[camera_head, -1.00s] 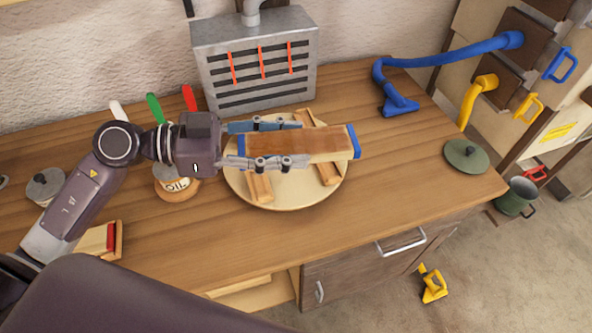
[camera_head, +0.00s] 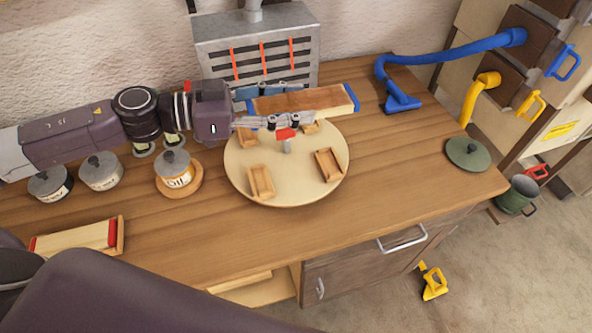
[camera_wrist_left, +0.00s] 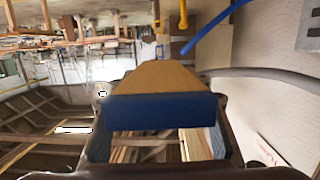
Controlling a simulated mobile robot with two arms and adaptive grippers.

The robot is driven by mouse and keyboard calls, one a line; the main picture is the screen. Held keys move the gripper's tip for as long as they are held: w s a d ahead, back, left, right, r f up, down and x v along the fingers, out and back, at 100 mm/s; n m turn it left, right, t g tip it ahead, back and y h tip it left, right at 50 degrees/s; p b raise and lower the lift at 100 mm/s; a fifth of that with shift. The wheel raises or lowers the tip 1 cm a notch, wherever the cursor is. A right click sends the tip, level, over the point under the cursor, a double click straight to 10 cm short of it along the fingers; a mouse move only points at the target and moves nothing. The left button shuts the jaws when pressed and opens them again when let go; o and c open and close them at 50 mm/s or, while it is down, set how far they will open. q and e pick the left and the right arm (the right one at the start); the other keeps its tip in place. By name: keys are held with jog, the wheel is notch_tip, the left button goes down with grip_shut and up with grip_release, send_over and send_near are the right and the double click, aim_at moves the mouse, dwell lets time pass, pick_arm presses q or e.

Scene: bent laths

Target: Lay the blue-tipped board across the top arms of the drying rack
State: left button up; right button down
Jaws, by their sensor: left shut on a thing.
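The blue-tipped board (camera_head: 318,99) is brown wood with a blue band at each end. My left gripper (camera_head: 272,106) is shut on the board near its left end and holds it level, in front of the grey metal box. In the left wrist view the board (camera_wrist_left: 163,76) points away from me, its near blue end (camera_wrist_left: 160,111) between the fingers. I cannot make out the drying rack's top arms for sure; wooden frames (camera_wrist_left: 68,26) show at the upper left of the wrist view. My right gripper is not in view.
A round pale disc (camera_head: 290,184) with small wooden blocks lies on the bench. The grey metal box (camera_head: 212,62) stands behind. Tins, an oil pot (camera_head: 174,166) and a red-ended board (camera_head: 75,238) are left. A blue hose (camera_head: 440,58) is right. The front right bench is clear.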

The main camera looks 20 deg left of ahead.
pick_arm(q)
jog(key=shift+w+a+f, duration=0.2)
jog(key=shift+w+a, duration=0.15)
jog(key=shift+a, duration=0.25)
jog(key=shift+f, duration=0.1)
jog(key=b, duration=0.2)
send_over(290, 177)
notch_tip(290, 177, down, 15)
jog(key=shift+f, duration=0.1)
notch_tip(290, 177, down, 3)
jog(key=shift+f+t+p, duration=0.2)
jog(key=shift+t+p, duration=0.1)
jog(key=shift+p, duration=0.3)
jog(key=shift+f, duration=0.35)
jog(key=shift+f, duration=0.2)
